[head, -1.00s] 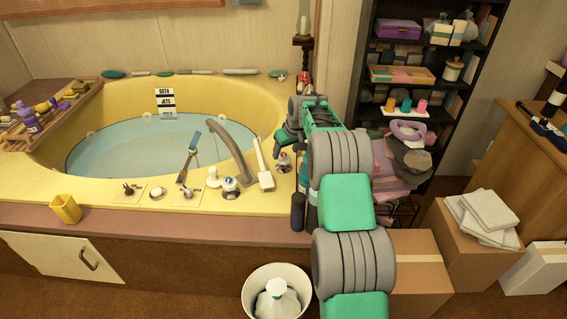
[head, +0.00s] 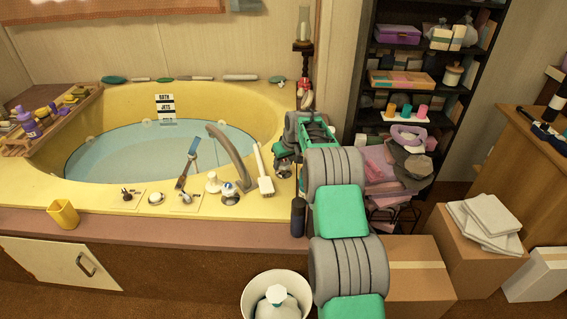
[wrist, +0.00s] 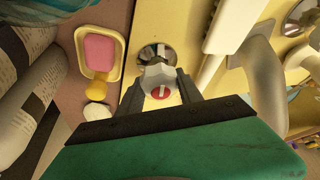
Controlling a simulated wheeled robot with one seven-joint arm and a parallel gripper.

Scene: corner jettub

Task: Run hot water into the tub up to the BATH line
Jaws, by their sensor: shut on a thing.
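The yellow corner tub (head: 258,100) holds blue water (head: 110,160). A sign (head: 165,103) on its far inner wall reads BATH above JETS; a lower line is too small to read. The water surface lies near the sign's bottom edge, below the BATH line. The curved grey spout (head: 232,155) stands on the front rim; I see no stream from it. A blue-marked tap knob (head: 229,193) sits beside it. In the wrist view, my gripper (wrist: 160,86) is shut on a red-capped tap knob (wrist: 159,92). In the head view, my gripper (head: 286,168) hides most of that knob.
A white-handled brush (head: 264,170) lies between the spout and my gripper. A pink soap in a dish (wrist: 85,68) is close left in the wrist view. A dark bottle (head: 298,216) stands near my arm. A yellow cup (head: 63,214) sits on the front ledge.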

